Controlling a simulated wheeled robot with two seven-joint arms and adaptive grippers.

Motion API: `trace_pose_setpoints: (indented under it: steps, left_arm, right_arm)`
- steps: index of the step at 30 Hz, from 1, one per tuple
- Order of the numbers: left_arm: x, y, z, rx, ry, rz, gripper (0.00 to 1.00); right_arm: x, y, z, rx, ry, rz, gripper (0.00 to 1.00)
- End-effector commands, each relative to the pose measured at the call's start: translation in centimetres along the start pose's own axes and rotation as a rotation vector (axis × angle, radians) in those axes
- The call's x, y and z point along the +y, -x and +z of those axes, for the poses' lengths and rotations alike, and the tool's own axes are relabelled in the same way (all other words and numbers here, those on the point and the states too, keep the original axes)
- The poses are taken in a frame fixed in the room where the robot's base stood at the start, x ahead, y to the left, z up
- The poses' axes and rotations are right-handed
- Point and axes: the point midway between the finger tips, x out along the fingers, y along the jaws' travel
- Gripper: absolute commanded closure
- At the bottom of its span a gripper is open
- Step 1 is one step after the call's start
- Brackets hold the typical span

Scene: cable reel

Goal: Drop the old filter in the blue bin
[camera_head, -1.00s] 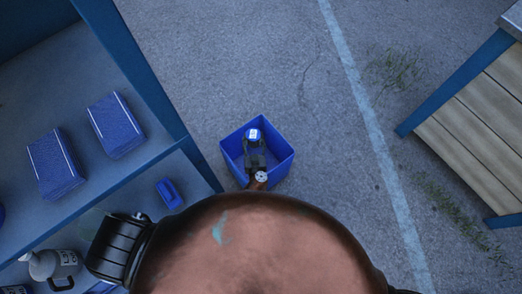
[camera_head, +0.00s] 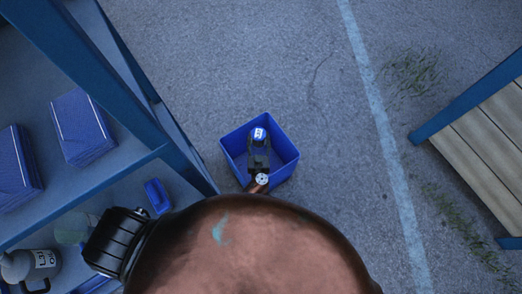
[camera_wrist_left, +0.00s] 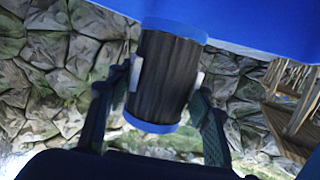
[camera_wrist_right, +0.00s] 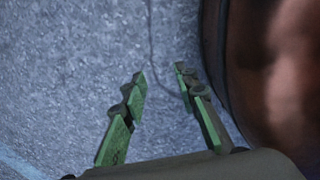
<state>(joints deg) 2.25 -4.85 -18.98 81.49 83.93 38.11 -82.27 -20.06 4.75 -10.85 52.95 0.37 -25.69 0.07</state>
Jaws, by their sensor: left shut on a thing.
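The blue bin (camera_head: 285,163) stands open on the pavement in the head view. My left gripper (camera_head: 259,147) is over the bin's opening, shut on the old filter (camera_head: 258,134). How high it is above the rim is hard to tell. In the left wrist view the filter (camera_wrist_left: 163,78) is a dark pleated cylinder with blue end caps, pinched at its sides between both fingers of the left gripper (camera_wrist_left: 165,80). My right gripper (camera_wrist_right: 160,75) shows only in the right wrist view, fingers apart with nothing between them, above pavement.
A blue shelf unit (camera_head: 150,130) stands at the left, holding blue boxes (camera_head: 82,128), a small blue item (camera_head: 158,196) and a grey jug (camera_head: 28,268). A slatted wooden bench (camera_head: 480,140) is at the right.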

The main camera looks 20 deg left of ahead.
Motion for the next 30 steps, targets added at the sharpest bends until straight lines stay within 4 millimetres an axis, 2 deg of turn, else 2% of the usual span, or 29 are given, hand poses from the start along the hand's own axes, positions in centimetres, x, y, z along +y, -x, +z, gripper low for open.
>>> trace_pose_setpoints:
  steps: [6,17,18,26,30]
  left_arm:
    - [0.0,-0.1,0.4,0.002,0.000,0.000,0.88]
    - [0.0,-0.2,0.4,0.003,0.000,0.000,0.88]
    - [0.0,-0.2,0.4,0.003,0.000,0.000,0.50]
    - [0.0,-0.1,0.5,0.001,-0.001,0.000,0.33]
    - [0.0,-0.1,0.5,0.001,-0.001,0.000,0.33]
  right_arm:
    - [0.0,0.4,-1.5,0.002,-0.008,-0.001,0.72]
    - [0.0,0.6,-1.9,0.003,-0.009,-0.001,0.72]
    - [0.0,0.6,-1.9,0.003,-0.009,-0.001,0.72]
    - [0.0,0.6,-1.9,0.003,-0.009,-0.001,0.72]
    - [0.0,0.6,-1.9,0.003,-0.009,-0.001,0.72]
